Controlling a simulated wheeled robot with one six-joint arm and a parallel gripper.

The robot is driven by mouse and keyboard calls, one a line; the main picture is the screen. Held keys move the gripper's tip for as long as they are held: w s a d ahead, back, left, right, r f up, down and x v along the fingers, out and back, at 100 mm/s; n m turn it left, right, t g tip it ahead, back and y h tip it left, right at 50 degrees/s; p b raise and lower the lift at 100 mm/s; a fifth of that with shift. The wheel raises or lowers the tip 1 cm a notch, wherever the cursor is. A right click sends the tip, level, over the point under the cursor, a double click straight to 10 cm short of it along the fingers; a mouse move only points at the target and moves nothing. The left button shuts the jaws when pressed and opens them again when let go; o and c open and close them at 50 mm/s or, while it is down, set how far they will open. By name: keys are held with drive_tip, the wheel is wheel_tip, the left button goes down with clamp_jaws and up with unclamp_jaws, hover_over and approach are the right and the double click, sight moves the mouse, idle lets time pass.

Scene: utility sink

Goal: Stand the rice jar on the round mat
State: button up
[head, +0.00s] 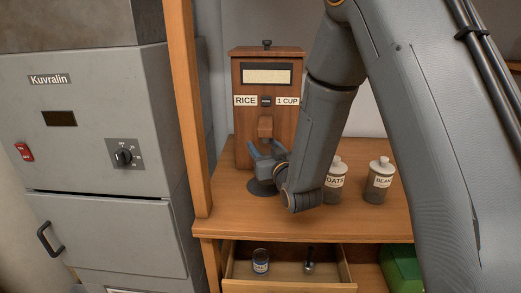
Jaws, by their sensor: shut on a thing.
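No jar labelled rice can be made out; a small glass jar with a blue and white label (260,262), its words too small to read, stands in the open drawer. The dark round mat (260,188) lies on the wooden counter in front of the rice dispenser (240,125), partly hidden by my gripper. My gripper (265,145), with blue-grey fingers, is at the dispenser's front, above the mat. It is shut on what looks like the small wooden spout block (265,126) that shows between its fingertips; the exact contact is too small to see.
Jars labelled oats (334,182) and beans (378,182) stand right of my arm. The open drawer (288,286) also holds a dark upright object (309,262). A wooden post (186,110) and grey machine (110,150) bound the left. A green box (400,268) sits below.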

drive_tip(key=shift+p+x, duration=0.3)
drive_tip(key=shift+x, duration=0.85)
drive_tip(key=shift+w+f+p, duration=0.2)
drive_tip(key=shift+f+p, duration=0.55)
drive_tip(key=shift+f, duration=1)
drive_tip(key=shift+f, duration=0.2)
drive_tip(key=o, duration=1.6)
drive_tip(key=shift+o, duration=0.2)
